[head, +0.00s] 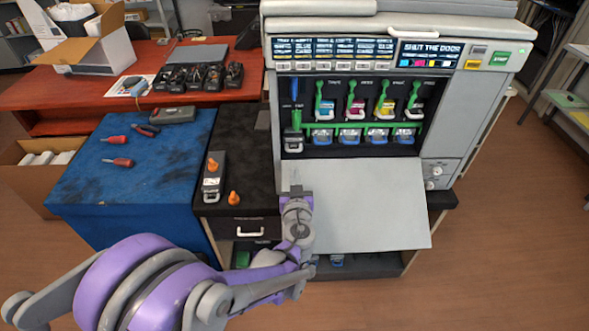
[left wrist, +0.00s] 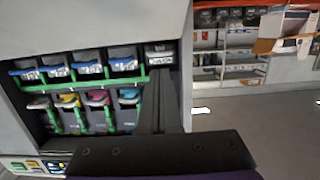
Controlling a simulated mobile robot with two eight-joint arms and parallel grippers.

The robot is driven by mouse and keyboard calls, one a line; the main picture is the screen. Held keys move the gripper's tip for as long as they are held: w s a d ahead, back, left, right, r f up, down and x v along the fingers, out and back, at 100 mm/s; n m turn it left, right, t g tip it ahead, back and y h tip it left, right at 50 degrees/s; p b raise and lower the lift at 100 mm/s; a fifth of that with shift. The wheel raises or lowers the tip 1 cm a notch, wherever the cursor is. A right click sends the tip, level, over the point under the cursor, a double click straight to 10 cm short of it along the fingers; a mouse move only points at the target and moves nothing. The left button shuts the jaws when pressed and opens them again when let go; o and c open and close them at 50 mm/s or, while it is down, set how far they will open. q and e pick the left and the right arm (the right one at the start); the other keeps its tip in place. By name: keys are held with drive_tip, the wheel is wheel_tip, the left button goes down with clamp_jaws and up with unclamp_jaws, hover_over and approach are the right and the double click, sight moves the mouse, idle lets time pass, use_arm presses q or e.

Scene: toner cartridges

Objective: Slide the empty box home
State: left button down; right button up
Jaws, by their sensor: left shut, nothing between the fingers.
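A grey box with a pale label (head: 293,143) sits in the lower left slot of the printer (head: 345,50). It also shows in the left wrist view (left wrist: 160,55), just beyond my fingertips. I cannot tell how deep it sits or whether the fingers touch it. My left gripper (head: 296,182) is shut and empty, in front of that slot above the lowered door (head: 370,205). Its dark fingers (left wrist: 158,85) are together in the left wrist view. Another grey box (head: 214,178) stands on the black cabinet top. My right gripper is not in view.
Cartridges with green levers fill the bay (head: 360,108) right of the slot. The display (head: 431,53) reads "SHUT THE DOOR". An orange cap (head: 234,198) stands beside the cabinet's box. Screwdrivers (head: 114,139) and pliers lie on the blue mat (head: 75,185). A red desk (head: 110,80) is behind.

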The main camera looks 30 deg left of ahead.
sight(294, 151)
use_arm(q)
drive_tip(key=shift+w+a+f, duration=0.1)
drive_tip(key=shift+w+a, duration=0.1)
drive_tip(key=shift+w, duration=0.1)
drive_tip(key=b+x, duration=0.1)
drive_tip(key=x, duration=0.4)
drive_tip(key=shift+w+a, duration=0.1)
drive_tip(key=shift+w, duration=0.1)
drive_tip(key=shift+x, duration=0.9)
drive_tip(key=shift+w+a, duration=0.1)
drive_tip(key=shift+w, duration=0.1)
drive_tip(key=shift+x, duration=1.15)
drive_tip(key=shift+f+p+v, duration=0.1)
drive_tip(key=shift+f+v, duration=0.05)
drive_tip(key=shift+v, duration=1.35)
drive_tip(key=shift+f+p+v, duration=0.15)
drive_tip(key=shift+f+v, duration=0.05)
drive_tip(key=shift+v, duration=1.3)
drive_tip(key=shift+f+p+v, duration=0.1)
drive_tip(key=shift+f+v, duration=0.05)
drive_tip(key=shift+v, duration=1.35)
drive_tip(key=shift+s, duration=0.1)
